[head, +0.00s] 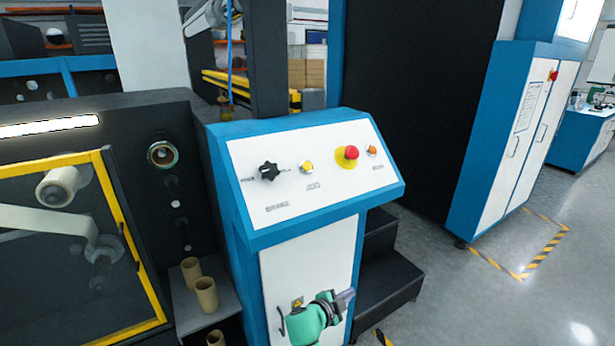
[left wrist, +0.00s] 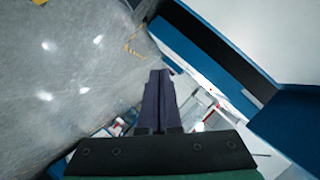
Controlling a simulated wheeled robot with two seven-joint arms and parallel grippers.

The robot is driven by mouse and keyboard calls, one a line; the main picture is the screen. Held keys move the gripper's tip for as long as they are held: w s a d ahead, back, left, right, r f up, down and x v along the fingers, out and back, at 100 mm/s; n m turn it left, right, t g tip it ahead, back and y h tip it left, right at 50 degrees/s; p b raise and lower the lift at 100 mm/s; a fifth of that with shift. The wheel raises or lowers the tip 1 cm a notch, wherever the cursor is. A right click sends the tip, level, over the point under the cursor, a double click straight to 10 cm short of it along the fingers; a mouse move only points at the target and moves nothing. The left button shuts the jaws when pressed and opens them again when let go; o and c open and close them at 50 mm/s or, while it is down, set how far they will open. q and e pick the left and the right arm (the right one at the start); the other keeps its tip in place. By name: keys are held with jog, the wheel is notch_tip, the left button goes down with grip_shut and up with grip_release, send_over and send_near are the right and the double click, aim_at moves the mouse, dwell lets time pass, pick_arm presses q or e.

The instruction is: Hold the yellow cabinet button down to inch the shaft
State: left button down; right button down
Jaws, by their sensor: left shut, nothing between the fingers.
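The yellow button (head: 306,167) sits on the white sloped panel (head: 300,200) of the blue cabinet, between a black knob (head: 268,171) and a red mushroom button (head: 350,153) on a yellow base. My left gripper (head: 348,296), on a green wrist, is in front of the cabinet's lower front, well below the panel and apart from the button. Its dark fingers (left wrist: 160,90) are together and empty in the left wrist view. That view does not show the yellow button. My right gripper is not in view.
A small orange button (head: 372,151) is at the panel's right. Dark steps (head: 390,280) stand right of the cabinet. Cardboard cores (head: 206,294) stand on a shelf at its left, beside a yellow-framed guard (head: 130,240). The floor (head: 470,300) at right is open.

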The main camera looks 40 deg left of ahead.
pick_arm(q)
jog(key=w+d+r+m+t+h+p, duration=0.1)
jog(key=d+r+m+t, duration=0.1)
jog(key=r, duration=0.8)
jog(key=w+d+r+m+t+h+p, duration=0.1)
jog(key=d+r+m+t, duration=0.1)
jog(key=r, duration=0.7)
jog(key=w+d+r+m+t+h, duration=0.1)
jog(key=w+d+r+m+h, duration=0.1)
jog(key=r, duration=0.8)
jog(key=s+d+r+m+g+h+p, duration=0.1)
jog(key=s+d+r+m+g+h, duration=0.3)
jog(key=r+m, duration=0.55)
jog(key=s+d+r+m+g+h+p, duration=0.1)
jog(key=s+d+r+m+g+h, duration=0.15)
jog(key=d+r+m+h, duration=0.65)
jog(key=s+a+m+g+y, duration=0.1)
jog(key=s+a+y, duration=0.1)
jog(key=a+y, duration=0.7)
jog(key=s+a+m+g+y, duration=0.1)
jog(key=s+a+m+y, duration=0.1)
jog(key=a+y, duration=0.7)
jog(key=a+p, duration=0.1)
jog(key=a, duration=0.4)
jog(key=shift+s+a+f+y, duration=0.15)
jog(key=shift+a+f+y, duration=0.15)
jog(key=shift+a+f, duration=0.1)
jog(key=shift+g, duration=0.25)
